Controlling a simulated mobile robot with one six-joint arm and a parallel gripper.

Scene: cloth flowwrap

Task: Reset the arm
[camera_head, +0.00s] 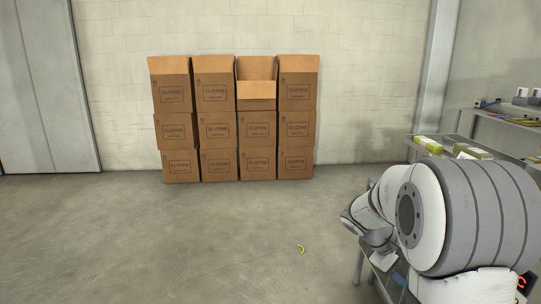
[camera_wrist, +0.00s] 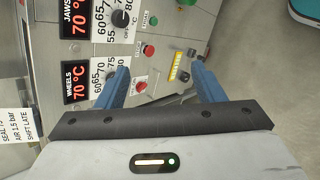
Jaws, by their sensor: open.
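My arm (camera_head: 440,215) shows at the lower right in the head view, folded close to my body. My gripper's end is not clearly visible in the head view. In the wrist view my gripper (camera_wrist: 160,82) shows two blue fingers set wide apart with nothing between them. Beyond the fingers is a grey control panel (camera_wrist: 150,75) with red 70 °C displays, labelled JAWS and WHEELS, dials and coloured buttons. I cannot tell how far the fingertips are from the panel.
Stacked cardboard boxes (camera_head: 237,130) stand against the back wall. Shelves (camera_head: 500,118) with assorted items stand at the right, beside my arm. The floor (camera_head: 180,240) in the middle and left is clear.

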